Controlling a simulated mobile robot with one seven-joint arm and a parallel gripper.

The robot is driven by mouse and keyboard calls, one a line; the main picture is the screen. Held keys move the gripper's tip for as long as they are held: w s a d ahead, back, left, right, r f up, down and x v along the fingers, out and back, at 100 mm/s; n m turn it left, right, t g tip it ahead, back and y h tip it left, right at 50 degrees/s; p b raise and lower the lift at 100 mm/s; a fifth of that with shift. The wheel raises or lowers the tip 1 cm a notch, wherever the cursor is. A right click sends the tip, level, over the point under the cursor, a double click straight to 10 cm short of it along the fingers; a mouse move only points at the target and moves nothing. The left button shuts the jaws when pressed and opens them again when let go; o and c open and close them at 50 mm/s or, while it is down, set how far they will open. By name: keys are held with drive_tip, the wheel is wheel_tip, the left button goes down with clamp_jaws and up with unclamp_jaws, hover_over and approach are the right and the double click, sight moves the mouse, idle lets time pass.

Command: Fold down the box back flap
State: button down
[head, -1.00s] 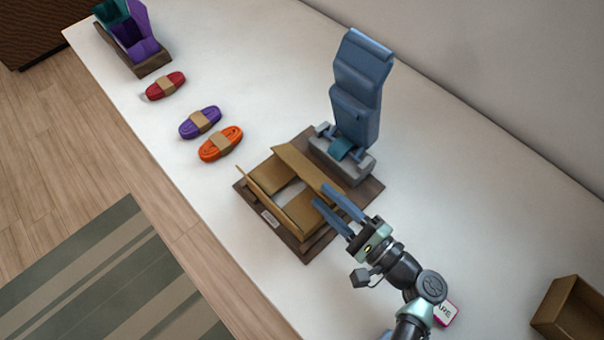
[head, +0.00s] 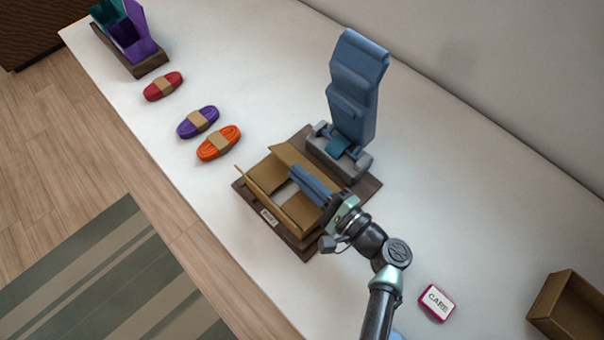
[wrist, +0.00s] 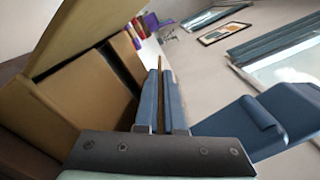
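A small cardboard box (head: 252,191) sits on a dark wooden base. Its front flap stands up along the lower left side. The back flap (head: 290,158) stands on the side toward the blue upright, partly hidden by my fingers. My gripper (head: 293,171) lies over the box with its fingers close together, pointing up-left along the back flap. In the wrist view, a thin tan strip shows between the two blue fingers (wrist: 160,85) and past their tips, seemingly the back flap edge-on. Tan box panels (wrist: 90,92) fill the left there.
A tall blue upright (head: 358,88) on a grey foot stands right behind the box. Orange (head: 219,143), purple (head: 197,122) and red (head: 163,86) cord bundles lie to the left. A care card (head: 437,302) and an open brown box (head: 567,305) are at the right.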

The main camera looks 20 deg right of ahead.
idle(0.3)
drive_tip(key=shift+s+a+f+n+b, duration=0.15)
drive_tip(key=shift+f+n+b, duration=0.3)
drive_tip(key=shift+n+b, duration=0.4)
drive_tip(key=shift+r, duration=0.15)
drive_tip(key=c, duration=1)
unclamp_jaws()
drive_tip(key=shift+m, duration=0.25)
